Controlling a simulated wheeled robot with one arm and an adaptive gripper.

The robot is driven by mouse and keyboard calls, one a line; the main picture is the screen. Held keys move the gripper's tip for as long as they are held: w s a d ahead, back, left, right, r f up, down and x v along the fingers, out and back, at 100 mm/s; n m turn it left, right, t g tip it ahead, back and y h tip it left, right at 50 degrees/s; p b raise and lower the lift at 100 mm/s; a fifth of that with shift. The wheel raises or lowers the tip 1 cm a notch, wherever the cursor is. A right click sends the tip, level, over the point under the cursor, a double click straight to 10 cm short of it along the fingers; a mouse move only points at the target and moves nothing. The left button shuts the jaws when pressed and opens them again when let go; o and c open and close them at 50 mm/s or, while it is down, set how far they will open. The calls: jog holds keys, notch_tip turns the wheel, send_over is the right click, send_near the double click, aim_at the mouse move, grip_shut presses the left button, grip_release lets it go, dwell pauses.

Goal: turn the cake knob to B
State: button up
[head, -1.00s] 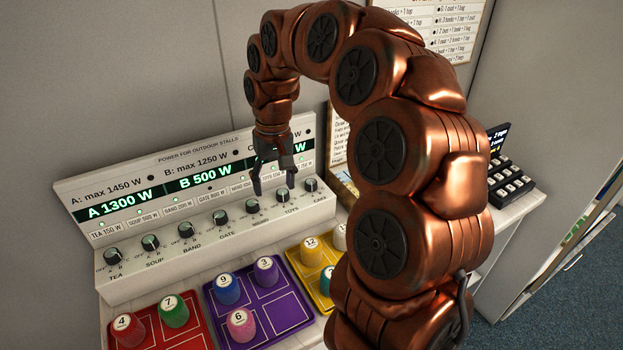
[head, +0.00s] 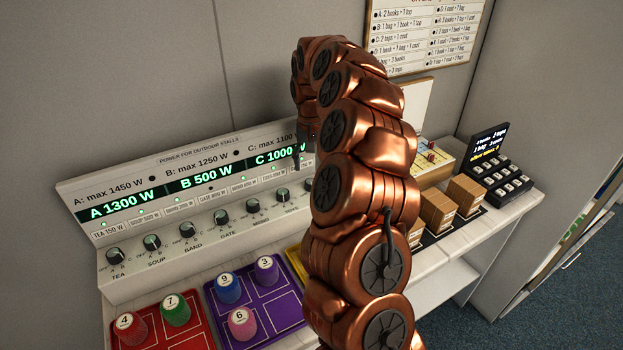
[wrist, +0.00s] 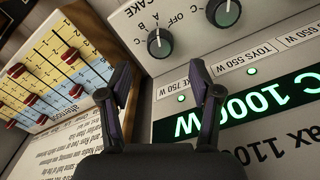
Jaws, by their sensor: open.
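The cake knob (wrist: 160,43) is a dark round knob with a white pointer line in the upper middle of the wrist view. The word CAKE and position letters are printed around it. Its pointer is toward the top of that picture; which letter it meets is hard to tell. In the head view my arm hides this knob. My gripper (wrist: 161,80) is open and empty, its two fingers spread below the knob in the wrist view. In the head view the gripper (head: 299,160) is partly hidden by my arm, near the right end of the power panel (head: 130,275).
The toys knob (wrist: 223,12) is close beside the cake knob. The display reads A 1300 W, B 500 W, C 1000 W. Red (head: 195,335) and purple (head: 290,310) trays with numbered pegs lie in front. Boxes (head: 437,210) and a keypad device (head: 500,170) stand to the right.

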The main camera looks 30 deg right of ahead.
aim_at(311, 182)
jog(key=shift+f+p, duration=0.9)
jog(key=shift+f, duration=2.3)
jog(key=c, duration=1.1)
